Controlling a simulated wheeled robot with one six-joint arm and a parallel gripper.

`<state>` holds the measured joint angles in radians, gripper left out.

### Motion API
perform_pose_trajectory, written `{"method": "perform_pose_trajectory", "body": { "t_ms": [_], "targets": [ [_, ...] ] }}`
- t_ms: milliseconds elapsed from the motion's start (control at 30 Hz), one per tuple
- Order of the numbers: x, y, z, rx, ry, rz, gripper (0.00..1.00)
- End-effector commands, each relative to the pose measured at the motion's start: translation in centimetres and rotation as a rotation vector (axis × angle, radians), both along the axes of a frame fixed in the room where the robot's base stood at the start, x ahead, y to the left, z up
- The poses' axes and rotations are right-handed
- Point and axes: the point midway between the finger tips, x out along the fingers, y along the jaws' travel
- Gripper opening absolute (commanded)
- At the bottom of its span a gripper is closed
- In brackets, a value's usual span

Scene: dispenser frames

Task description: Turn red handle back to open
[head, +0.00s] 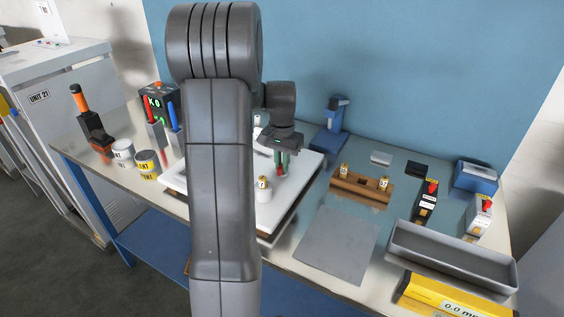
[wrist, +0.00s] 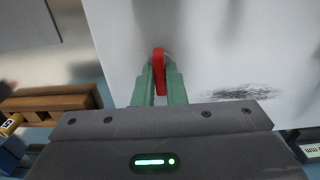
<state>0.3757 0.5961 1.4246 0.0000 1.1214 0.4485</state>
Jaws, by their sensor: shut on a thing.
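My gripper (head: 281,165) is over the white board in the middle of the table, fingers pointing down. In the wrist view its green fingers (wrist: 159,88) are shut on a red handle (wrist: 158,62), a narrow upright piece between the tips. A little red (head: 281,172) shows at the fingertips in the head view. What the handle is fixed to is hidden, so I cannot tell its turn angle. A small white bottle with a gold cap (head: 264,190) stands on the board (head: 298,190), just left of the gripper.
My arm hides part of the board. A wooden rack (head: 361,188) with gold-capped vials, a grey mat (head: 336,242) and a grey tray (head: 450,256) lie to the right. Black (head: 426,203) and white (head: 479,217) devices with red parts stand behind the tray. Paint cans (head: 148,162) stand left.

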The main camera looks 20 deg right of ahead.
Motion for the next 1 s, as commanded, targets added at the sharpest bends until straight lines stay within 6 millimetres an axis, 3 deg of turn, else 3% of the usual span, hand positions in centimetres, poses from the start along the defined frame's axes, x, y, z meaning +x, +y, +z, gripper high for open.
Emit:
{"method": "perform_pose_trajectory", "body": {
  "t_ms": [533,567,667,1000],
  "targets": [
    [0.05,-0.04,0.07,-0.001,-0.002,-0.035,0.0],
    [0.05,-0.04,0.07,-0.001,-0.002,-0.035,0.13],
    [0.04,-0.03,0.07,-0.001,-0.002,-0.035,0.32],
    [0.05,-0.02,0.31,-0.001,-0.002,-0.034,0.33]
  ]
}}
